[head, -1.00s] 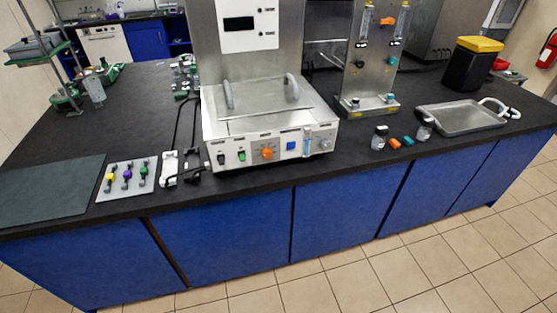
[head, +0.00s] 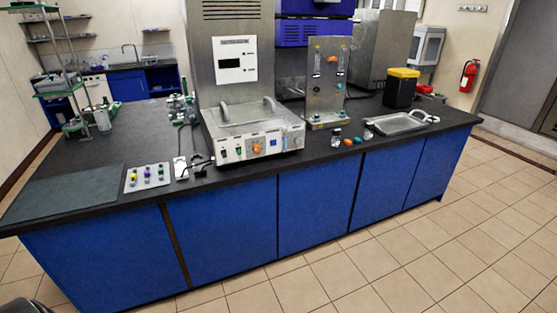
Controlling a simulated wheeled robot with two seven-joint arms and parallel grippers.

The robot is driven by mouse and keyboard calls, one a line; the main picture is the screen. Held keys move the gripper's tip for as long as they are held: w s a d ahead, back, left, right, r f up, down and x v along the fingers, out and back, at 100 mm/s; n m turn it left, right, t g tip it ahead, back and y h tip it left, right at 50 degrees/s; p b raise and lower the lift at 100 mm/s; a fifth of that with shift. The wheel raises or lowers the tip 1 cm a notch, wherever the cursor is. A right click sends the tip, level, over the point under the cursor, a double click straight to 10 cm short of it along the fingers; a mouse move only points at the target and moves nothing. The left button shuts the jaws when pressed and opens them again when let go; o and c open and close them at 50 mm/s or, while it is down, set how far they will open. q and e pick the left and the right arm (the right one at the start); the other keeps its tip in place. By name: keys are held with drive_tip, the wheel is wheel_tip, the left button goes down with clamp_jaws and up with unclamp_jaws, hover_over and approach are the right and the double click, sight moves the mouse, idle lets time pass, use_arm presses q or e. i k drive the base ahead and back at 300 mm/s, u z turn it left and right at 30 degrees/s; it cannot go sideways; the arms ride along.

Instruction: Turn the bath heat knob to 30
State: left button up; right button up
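The steel bath unit (head: 221,150) stands on the black bench, left of the picture's middle, with a lid and two grey handles on top. Its white front panel carries an orange knob (head: 257,150), a blue square button (head: 273,143) and green and dark switches at the left. The orange knob sits in the middle of the panel; its pointer and scale are too small to read. Neither of my grippers shows in the head view.
The black bench (head: 90,158) with blue cupboard doors lies across the view. A plate with coloured valves (head: 147,178) and a dark mat (head: 60,190) lie left of the bath. A steel tray (head: 398,123) and a yellow-lidded bin (head: 401,90) stand right. Tiled floor (head: 400,240) in front is clear.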

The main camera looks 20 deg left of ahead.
sight(256, 148)
drive_tip(key=z, duration=0.4)
drive_tip(key=i, duration=0.7)
drive_tip(key=z, duration=0.45)
drive_tip(key=i, duration=0.85)
drive_tip(key=u, duration=0.15)
